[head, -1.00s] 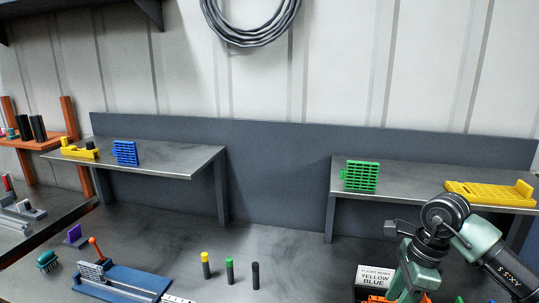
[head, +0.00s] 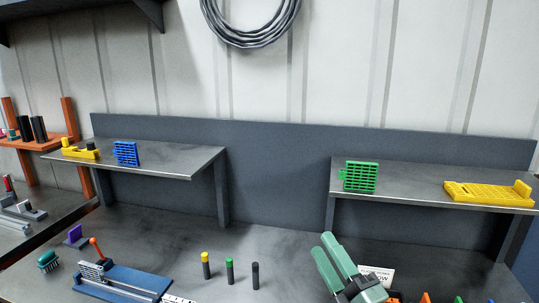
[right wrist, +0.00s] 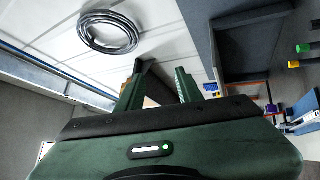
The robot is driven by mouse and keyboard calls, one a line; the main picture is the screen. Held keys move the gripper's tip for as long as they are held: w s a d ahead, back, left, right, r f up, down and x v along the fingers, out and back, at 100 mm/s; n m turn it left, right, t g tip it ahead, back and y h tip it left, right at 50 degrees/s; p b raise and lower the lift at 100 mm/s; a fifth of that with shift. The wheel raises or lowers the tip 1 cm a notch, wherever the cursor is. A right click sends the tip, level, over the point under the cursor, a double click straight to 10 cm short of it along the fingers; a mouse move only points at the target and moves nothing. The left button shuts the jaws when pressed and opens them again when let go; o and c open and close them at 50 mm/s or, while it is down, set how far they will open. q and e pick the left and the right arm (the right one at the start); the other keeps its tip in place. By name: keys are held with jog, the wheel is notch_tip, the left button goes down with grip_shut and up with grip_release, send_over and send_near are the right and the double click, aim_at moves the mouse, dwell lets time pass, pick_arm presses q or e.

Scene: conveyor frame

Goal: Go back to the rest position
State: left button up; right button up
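My right gripper (head: 323,244) shows at the lower right of the head view, with green fingers pointing up and a little left. In the right wrist view its two fingers (right wrist: 158,75) stand apart and nothing is held between them. It is above the bench, partly in front of the white sign (head: 378,274), and touches nothing that I can see. My left gripper is in neither view.
A green grid block (head: 361,177) and a yellow tray (head: 485,193) sit on the right shelf (head: 415,183). Yellow-, green- and black-topped pegs (head: 230,271) stand mid-bench. A blue fixture (head: 125,282) with a red-knobbed lever is at lower left.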

jog(key=s+d+f+m+g+h, duration=0.3)
jog(key=d+f+m, duration=0.15)
jog(key=f, duration=0.25)
jog(key=s+d+f+m+g+h, duration=0.2)
jog(key=s+d+f+m+h, duration=0.15)
jog(key=f+m, duration=0.3)
jog(key=s+d+f+m+g+h, duration=0.2)
jog(key=d+f+m+g+h, duration=0.15)
jog(key=f, duration=0.45)
jog(key=s+a+f+m+g+y, duration=0.15)
jog(key=s+f+g, duration=0.35)
jog(key=s, duration=0.5)
jog(key=s+a+f+m+g, duration=0.1)
jog(key=s+f+m+g, duration=0.2)
jog(key=s+f, duration=0.5)
jog(key=s+f+g+b, duration=0.25)
jog(key=f+b, duration=0.35)
jog(key=f, duration=2.4)
jog(key=s+d+f+b, duration=0.3)
jog(key=s+f+b, duration=0.1)
jog(key=s+f, duration=1.3)
notch_tip(320, 180, down, 3)
jog(key=shift+d+r, duration=0.1)
jog(key=shift+d, duration=0.05)
jog(key=shift+s+h, duration=0.1)
jog(key=shift+h, duration=0.15)
